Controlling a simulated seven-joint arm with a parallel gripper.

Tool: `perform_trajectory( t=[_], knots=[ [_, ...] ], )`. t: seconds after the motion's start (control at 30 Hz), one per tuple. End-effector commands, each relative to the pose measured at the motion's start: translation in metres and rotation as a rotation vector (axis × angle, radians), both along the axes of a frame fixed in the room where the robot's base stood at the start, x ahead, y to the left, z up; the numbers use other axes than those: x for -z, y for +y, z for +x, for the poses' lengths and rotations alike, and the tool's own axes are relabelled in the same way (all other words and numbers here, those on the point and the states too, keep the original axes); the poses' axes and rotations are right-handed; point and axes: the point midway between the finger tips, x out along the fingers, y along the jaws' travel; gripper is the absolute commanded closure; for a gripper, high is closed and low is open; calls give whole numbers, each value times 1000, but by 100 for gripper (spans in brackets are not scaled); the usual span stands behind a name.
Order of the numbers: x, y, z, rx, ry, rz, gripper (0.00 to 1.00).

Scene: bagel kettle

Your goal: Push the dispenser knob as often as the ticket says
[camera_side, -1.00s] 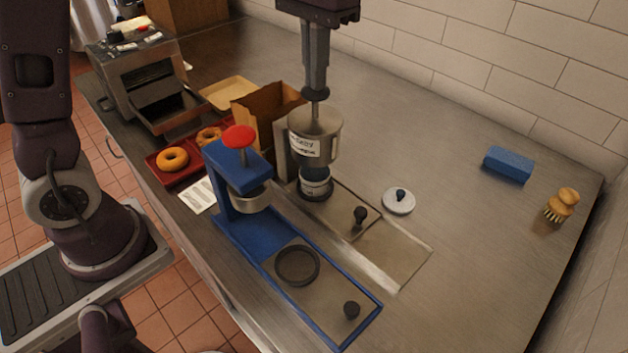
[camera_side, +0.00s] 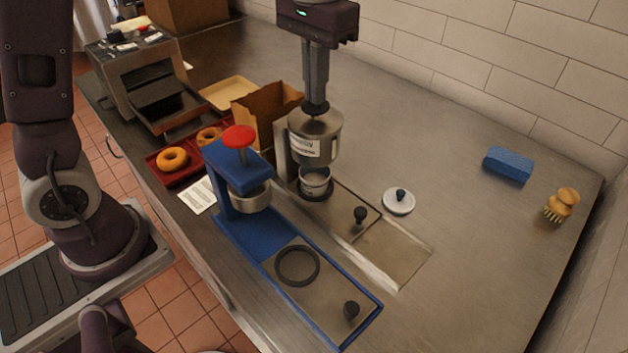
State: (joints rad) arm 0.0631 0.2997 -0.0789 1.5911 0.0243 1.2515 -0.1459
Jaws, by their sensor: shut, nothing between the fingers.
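The dispenser is a steel canister (camera_side: 328,151) with a white label, held on a grey stand. Its dark round knob (camera_side: 315,109) is low, close over the canister's top, with no stem showing. My gripper (camera_side: 315,101) is shut and empty, pointing down, with its tips on the knob as far as I can see. A small pale cup (camera_side: 315,183) stands under the dispenser. The ticket (camera_side: 198,196) is a white paper at the counter's front edge, left of the blue press; its marks are too small to read.
A blue press (camera_side: 238,170) with a red knob stands just left of the dispenser. A red tray (camera_side: 180,180) with bagels, a cardboard box (camera_side: 268,112) and a toaster oven (camera_side: 150,85) are further left. A round lid (camera_side: 398,201), blue sponge (camera_side: 508,164) and brush (camera_side: 561,205) lie right.

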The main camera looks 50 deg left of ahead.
Motion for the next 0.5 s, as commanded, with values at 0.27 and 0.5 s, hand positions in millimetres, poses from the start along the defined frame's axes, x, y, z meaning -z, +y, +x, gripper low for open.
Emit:
perform_trajectory(
  t=[0.27,0.5],
  knots=[
    [-24,0,0,0,-1,1,100],
    [-43,0,0,0,0,1,100]
  ],
)
